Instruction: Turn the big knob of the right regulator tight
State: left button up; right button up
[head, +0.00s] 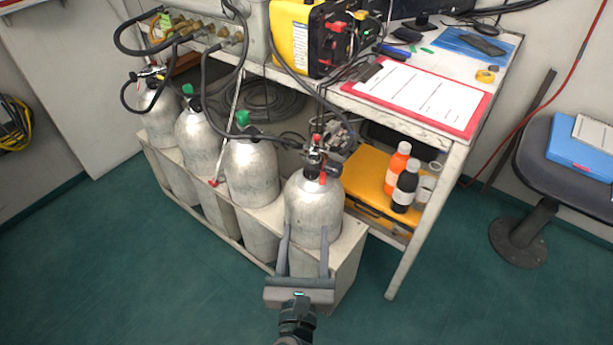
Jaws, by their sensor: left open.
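The right regulator (317,155) is clamped on the valve of the rightmost silver cylinder (310,200), with dark and metallic parts and a small red part below. Its big knob is too small to tell apart from the other fittings. Another regulator (152,74) sits on the leftmost cylinder (155,115). My left gripper (306,232) is in front of the rightmost cylinder, below its regulator. Its two grey fingers are spread and point up, with nothing held. They overlap the cylinder's lower body in the picture; I cannot tell whether they touch it. My right gripper is not in view.
Two cylinders with green valve tops (243,117) stand between, all in a pale rack (349,245). Black hoses run above them. A workbench with a red clipboard (470,125) and a yellow case (365,175) with bottles is at right. The green floor (130,280) in front is clear.

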pick_arm(q)
jog(key=shift+w, duration=0.1)
jog(key=p, duration=0.1)
send_near(311, 175)
jog(key=w, duration=0.7)
jog(key=shift+w+d, duration=0.25)
jog(key=shift+w, duration=0.7)
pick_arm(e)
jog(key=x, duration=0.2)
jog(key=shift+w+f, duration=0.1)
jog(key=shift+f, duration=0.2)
pick_arm(q)
jog(key=c, duration=1.1)
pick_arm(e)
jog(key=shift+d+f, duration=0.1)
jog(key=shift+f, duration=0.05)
